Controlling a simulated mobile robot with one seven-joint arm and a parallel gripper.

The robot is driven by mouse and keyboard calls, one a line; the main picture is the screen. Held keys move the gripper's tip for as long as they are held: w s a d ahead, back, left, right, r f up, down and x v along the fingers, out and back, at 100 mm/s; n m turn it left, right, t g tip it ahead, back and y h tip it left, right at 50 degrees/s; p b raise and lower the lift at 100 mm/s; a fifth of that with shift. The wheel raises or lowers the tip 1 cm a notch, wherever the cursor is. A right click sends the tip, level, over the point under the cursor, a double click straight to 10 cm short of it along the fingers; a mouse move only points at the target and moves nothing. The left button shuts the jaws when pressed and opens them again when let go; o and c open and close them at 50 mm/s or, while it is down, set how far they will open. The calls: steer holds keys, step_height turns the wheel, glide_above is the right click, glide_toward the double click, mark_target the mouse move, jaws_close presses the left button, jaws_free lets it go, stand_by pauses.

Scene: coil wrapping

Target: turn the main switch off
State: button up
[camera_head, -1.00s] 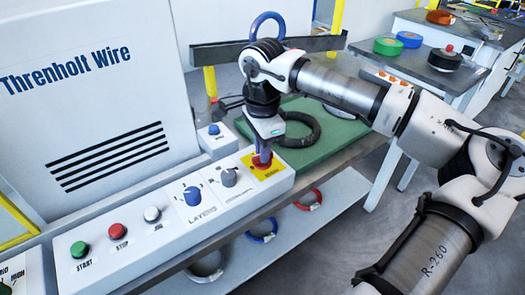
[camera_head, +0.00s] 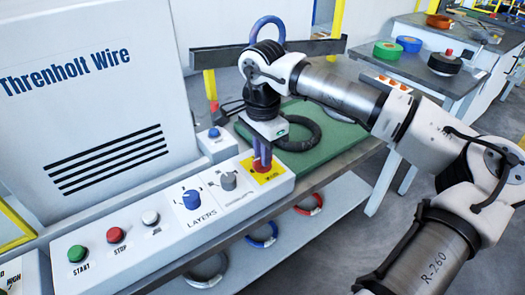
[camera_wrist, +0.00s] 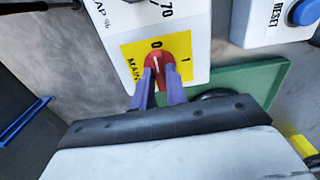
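The main switch (camera_wrist: 158,63) is a red knob on a yellow plate marked 0, 1 and MAIN. It sits at the right end of the white control panel, and the yellow plate (camera_head: 272,178) also shows in the head view. In the wrist view the white line on the knob points towards the 0. My gripper (camera_head: 262,165) points down over the switch. Its two purple fingers straddle the red knob, one on each side, and appear shut on it. The fingers hide the lower part of the knob.
On the panel to the left are a grey knob (camera_head: 228,181), a blue LAYERS knob (camera_head: 191,199) and push buttons. A blue RESET button (camera_wrist: 304,12) on a white box is close by. A black coil (camera_head: 298,134) lies on a green mat (camera_head: 338,142) behind my gripper.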

steer(key=o, duration=0.4)
steer(key=shift+c, duration=0.2)
step_height(320, 180, up, 14)
steer(key=shift+f, duration=0.1)
stand_by(0.4)
